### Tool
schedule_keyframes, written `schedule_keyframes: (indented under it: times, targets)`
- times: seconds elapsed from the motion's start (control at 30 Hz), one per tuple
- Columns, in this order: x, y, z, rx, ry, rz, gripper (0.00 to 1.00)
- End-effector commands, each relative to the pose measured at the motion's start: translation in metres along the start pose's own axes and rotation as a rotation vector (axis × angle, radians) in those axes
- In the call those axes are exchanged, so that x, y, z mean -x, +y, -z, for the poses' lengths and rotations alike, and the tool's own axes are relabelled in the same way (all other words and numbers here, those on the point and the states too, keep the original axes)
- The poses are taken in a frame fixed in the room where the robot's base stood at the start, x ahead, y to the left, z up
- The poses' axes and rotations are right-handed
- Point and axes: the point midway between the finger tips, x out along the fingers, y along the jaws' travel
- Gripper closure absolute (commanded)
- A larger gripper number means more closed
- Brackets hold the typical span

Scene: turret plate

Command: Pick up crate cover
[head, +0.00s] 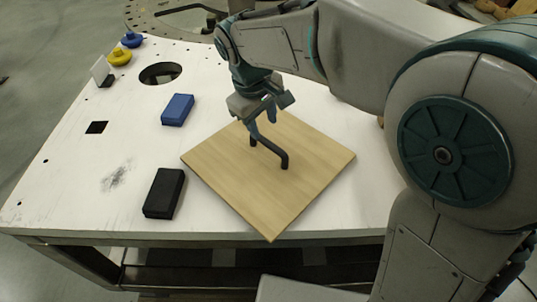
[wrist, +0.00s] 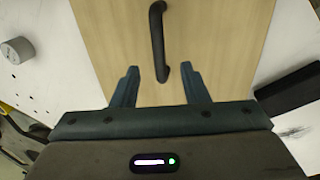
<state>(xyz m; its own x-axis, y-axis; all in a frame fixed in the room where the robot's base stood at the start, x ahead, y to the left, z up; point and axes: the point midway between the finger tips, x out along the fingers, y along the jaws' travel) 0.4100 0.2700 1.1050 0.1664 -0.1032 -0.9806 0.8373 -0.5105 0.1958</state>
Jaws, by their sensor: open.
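The crate cover (head: 230,172) is a square light-wood board with a black bar handle (head: 270,152), lying on the white table. In the wrist view the cover (wrist: 215,40) fills the middle, and its handle (wrist: 157,40) runs away from between my fingers. My gripper (head: 262,122) is above the cover at the far end of the handle, pointing down. In the wrist view my gripper (wrist: 163,72) is open, with the handle's near end between the two fingertips.
On the white table (head: 60,190) lie a black block (head: 164,193), a blue block (head: 177,110), and yellow (head: 119,56) and blue (head: 131,40) knobbed pieces. A round hole (head: 160,73) and a square hole (head: 96,127) open in the tabletop. A grey cylinder (wrist: 16,50) shows in the wrist view.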

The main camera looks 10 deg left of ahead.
Motion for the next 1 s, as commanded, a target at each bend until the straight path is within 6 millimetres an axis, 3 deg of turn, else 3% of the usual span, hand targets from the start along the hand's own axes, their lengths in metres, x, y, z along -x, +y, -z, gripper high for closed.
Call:
schedule_keyframes:
  times: [0.1, 0.37, 0.7, 1.0]
  targets:
    - [-0.022, -0.001, 0.0, 0.001, -0.003, 0.001, 0.59]
    - [-0.043, 0.0, 0.0, 0.0, -0.001, 0.001, 0.59]
    - [-0.088, 0.002, 0.003, 0.0, -0.001, 0.001, 0.59]
    - [-0.092, 0.002, 0.003, -0.001, 0.001, 0.001, 0.62]
